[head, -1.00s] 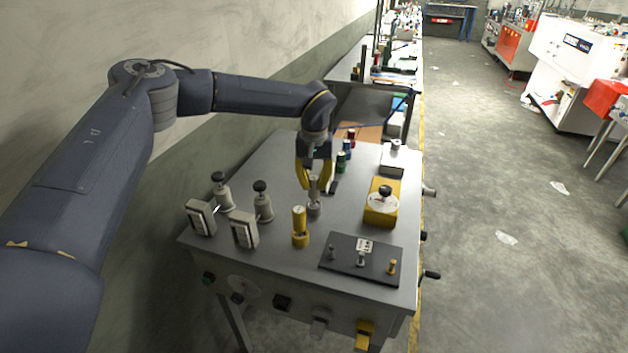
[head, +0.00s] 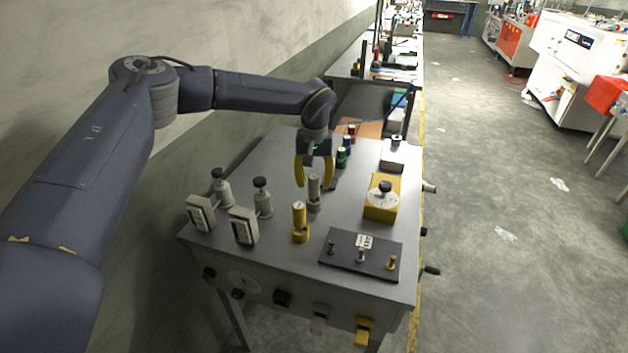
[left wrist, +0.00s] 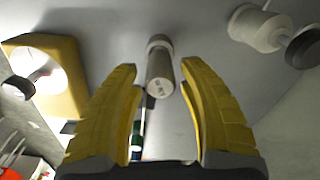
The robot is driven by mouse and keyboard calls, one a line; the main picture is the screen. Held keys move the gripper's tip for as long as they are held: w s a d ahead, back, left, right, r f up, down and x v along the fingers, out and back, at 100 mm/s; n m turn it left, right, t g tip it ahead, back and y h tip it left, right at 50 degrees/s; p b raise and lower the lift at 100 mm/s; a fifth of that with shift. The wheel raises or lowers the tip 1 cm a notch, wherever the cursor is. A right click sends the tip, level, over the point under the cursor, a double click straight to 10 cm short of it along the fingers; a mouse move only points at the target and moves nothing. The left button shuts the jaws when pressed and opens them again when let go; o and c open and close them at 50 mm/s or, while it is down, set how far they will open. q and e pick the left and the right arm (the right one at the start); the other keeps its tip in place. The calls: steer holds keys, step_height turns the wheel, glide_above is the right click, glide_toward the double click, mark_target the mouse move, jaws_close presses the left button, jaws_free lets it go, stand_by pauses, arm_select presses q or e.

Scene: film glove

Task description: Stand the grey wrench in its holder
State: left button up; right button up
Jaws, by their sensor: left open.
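The grey wrench (head: 314,187) is a short grey cylinder standing upright in its round grey holder (head: 314,207) on the metal bench top. In the left wrist view the wrench (left wrist: 160,78) shows end-on between and beyond my fingers. My left gripper (head: 315,184) has yellow fingers pointing down, spread apart on either side of the wrench's top and behind it. In the left wrist view the gripper (left wrist: 160,66) is open, with visible gaps beside the wrench. My right gripper is not in view.
Green, blue and red spools (head: 341,157) stand behind right.

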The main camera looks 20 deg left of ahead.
arm_select(q)
step_height(320, 180, up, 12)
steer(key=shift+f, duration=0.2)
stand_by(0.4)
